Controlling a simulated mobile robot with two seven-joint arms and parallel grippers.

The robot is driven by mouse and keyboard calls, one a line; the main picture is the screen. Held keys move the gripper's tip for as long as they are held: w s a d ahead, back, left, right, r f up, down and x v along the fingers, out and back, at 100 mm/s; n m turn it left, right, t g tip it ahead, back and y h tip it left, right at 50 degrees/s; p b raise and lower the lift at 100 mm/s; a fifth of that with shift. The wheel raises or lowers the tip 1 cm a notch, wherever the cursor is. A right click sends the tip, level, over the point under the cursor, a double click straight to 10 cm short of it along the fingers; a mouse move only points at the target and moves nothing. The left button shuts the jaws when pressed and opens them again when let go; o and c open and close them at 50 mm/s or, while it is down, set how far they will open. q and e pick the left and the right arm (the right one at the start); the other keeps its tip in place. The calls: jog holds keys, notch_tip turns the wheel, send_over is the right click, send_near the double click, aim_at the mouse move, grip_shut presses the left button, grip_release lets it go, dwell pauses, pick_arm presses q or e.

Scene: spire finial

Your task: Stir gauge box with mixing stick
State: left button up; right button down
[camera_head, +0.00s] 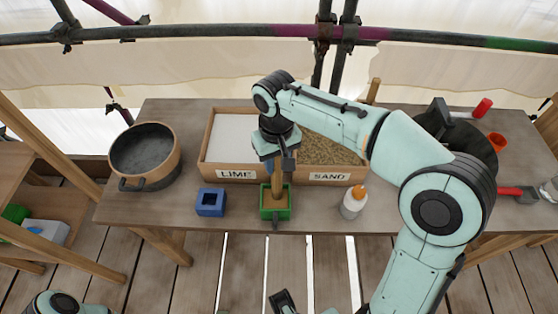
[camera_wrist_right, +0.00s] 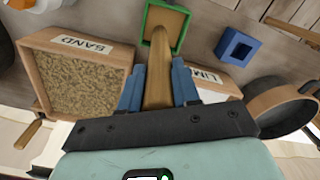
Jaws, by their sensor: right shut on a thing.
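The mixing stick (camera_head: 277,187) is a thick wooden rod. My right gripper (camera_head: 279,164) is shut on it and holds it roughly upright. The stick's lower end is inside the small green box (camera_head: 264,213) at the table's front edge. The wrist view also shows the stick (camera_wrist_right: 160,70) between the blue fingers of the gripper (camera_wrist_right: 158,90), reaching into the green box (camera_wrist_right: 146,25). The box holds brownish material, partly hidden by the stick. A dark part at the bottom edge of the head view may be my left gripper (camera_head: 284,301); its jaws are unclear.
A blue box (camera_head: 210,202) stands left of the green one. Behind are the LIME tray (camera_head: 236,174) and SAND tray (camera_head: 330,177). A white bottle with an orange cap (camera_head: 353,203) stands right. A dark pot (camera_head: 145,155) sits far left; a red-handled tool (camera_head: 515,191) lies far right.

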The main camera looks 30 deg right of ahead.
jog(key=shift+s+a, duration=0.25)
jog(key=shift+s, duration=0.3)
jog(key=shift+s+a, duration=0.25)
jog(key=shift+s, duration=0.25)
jog(key=shift+w+d+p, duration=0.3)
jog(key=shift+w+p, duration=0.15)
jog(key=shift+w, duration=0.05)
jog(key=shift+w+d+p, duration=0.25)
jog(key=shift+w+p, duration=0.15)
jog(key=shift+w, duration=0.1)
jog(key=shift+a, duration=1.05)
